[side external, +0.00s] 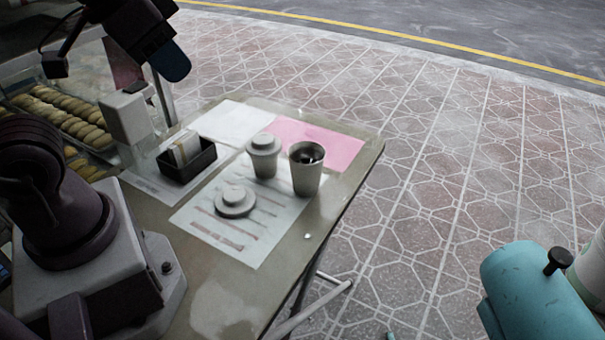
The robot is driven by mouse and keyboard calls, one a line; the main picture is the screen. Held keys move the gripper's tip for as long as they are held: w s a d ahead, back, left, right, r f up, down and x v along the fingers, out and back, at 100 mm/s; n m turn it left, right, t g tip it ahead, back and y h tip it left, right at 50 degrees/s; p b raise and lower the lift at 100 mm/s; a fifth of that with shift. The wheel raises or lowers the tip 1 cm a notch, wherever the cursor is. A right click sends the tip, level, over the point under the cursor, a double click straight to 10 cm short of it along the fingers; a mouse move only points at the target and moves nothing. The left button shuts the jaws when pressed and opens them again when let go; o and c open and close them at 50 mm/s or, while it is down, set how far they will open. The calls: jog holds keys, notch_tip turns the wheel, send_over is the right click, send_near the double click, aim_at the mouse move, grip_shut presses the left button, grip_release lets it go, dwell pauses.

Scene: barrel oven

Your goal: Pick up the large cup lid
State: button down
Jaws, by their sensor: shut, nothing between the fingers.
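A round grey-white lid (235,203) lies flat on the printed white sheet (217,232) near the front of the table. It has a raised, stepped middle; I cannot tell whether that is a smaller lid on top. Behind it stand a shorter cup with a lid on (264,155) and, to the right, a taller open cup (306,178) with dark contents. My gripper (174,64) is at the upper left, high above the table's back left and well apart from the lid. Its blue-tipped end points down, shut and empty.
A black holder (186,162) with packets and a pale box (126,118) stand left of the cups. A pink sheet (318,143) lies behind them. A glass case of baked goods (70,120) is at left. The table's right edge (345,205) is close to the open cup.

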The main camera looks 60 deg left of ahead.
dwell(0.4)
grip_release()
jog(key=m+g, duration=0.4)
jog(key=g, duration=0.2)
send_over(234, 193)
notch_tip(234, 193, down, 22)
jog(key=shift+m, duration=0.3)
jog(key=f, duration=0.6)
jog(key=shift+s, duration=0.3)
jog(key=shift+w+f, duration=0.15)
jog(key=shift+f, duration=1.45)
jog(key=shift+w+f, duration=0.1)
jog(key=shift+f, duration=1.45)
